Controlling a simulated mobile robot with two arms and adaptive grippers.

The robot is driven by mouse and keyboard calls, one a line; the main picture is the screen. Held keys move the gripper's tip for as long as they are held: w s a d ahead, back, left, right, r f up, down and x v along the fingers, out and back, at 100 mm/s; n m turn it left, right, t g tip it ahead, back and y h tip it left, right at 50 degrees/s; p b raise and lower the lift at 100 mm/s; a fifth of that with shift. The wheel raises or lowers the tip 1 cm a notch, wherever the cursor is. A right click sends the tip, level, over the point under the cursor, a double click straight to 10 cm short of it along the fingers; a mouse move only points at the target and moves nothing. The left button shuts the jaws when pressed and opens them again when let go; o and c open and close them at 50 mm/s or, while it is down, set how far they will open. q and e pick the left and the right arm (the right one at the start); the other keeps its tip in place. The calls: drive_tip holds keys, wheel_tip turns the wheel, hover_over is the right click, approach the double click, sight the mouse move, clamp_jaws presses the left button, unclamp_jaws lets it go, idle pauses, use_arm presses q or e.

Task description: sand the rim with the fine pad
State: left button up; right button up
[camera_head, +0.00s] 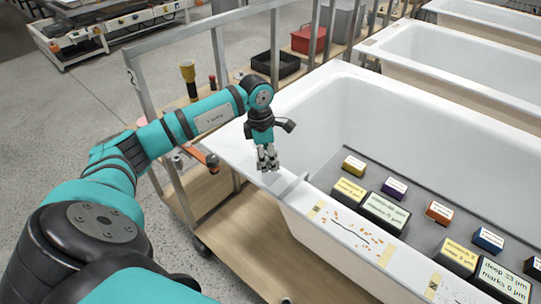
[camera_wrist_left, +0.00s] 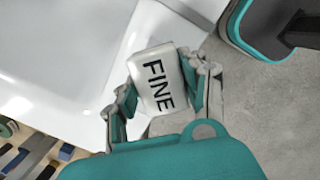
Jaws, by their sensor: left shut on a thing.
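My left gripper (camera_head: 267,160) is above the near left corner of the white bathtub's rim (camera_head: 226,140). In the left wrist view, the left gripper (camera_wrist_left: 162,90) is shut on a white pad marked FINE (camera_wrist_left: 158,76), with a finger on each side of it. In the head view the pad hardly stands out from the white rim. I cannot tell whether the pad touches the rim. Further along the rim is a dark, crack-like line with orange specks (camera_head: 351,234), between yellow tape pieces (camera_head: 387,253). My right gripper is not in view.
Several labelled blocks, such as a yellow one (camera_head: 353,166) and a red-orange one (camera_head: 439,212), lie on a grey surface inside the tub. A grey strip (camera_head: 291,186) crosses the rim near the gripper. A metal-framed cart (camera_head: 178,185) stands beside the tub. More tubs (camera_head: 450,62) stand behind.

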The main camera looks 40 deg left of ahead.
use_arm(q)
drive_tip(key=shift+r+p, duration=0.55)
drive_tip(key=shift+r, duration=0.7)
